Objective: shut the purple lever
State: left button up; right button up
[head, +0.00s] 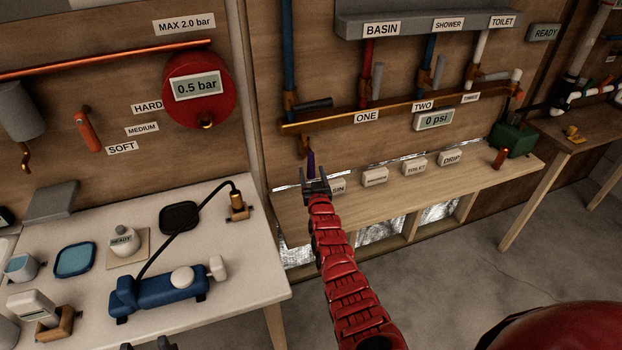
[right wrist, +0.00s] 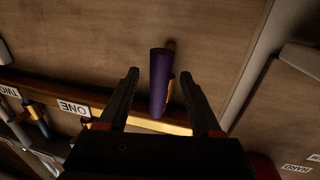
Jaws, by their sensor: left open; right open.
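The purple lever (head: 311,163) hangs below the left end of the copper pipe on the wooden wall panel. My right gripper (head: 316,186) is at its lower end in the head view and hides part of it. In the right wrist view the lever (right wrist: 160,84) lies lengthwise between the two open fingers of my right gripper (right wrist: 165,95), with a gap on each side. I cannot tell its exact depth between them. My left gripper (head: 148,346) shows only as dark tips at the bottom edge of the head view.
The copper pipe (head: 375,112) with labels ONE and TWO runs above the lever. A wooden shelf (head: 345,212) with several labelled blocks is below. A white table (head: 235,275) with a blue pump (head: 160,291) stands at left. Open floor lies at right.

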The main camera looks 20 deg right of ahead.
jog(key=shift+w+d+b, duration=0.2)
jog(key=shift+w+b, duration=0.4)
jog(key=shift+w, duration=0.45)
grip_shut()
dwell(0.8)
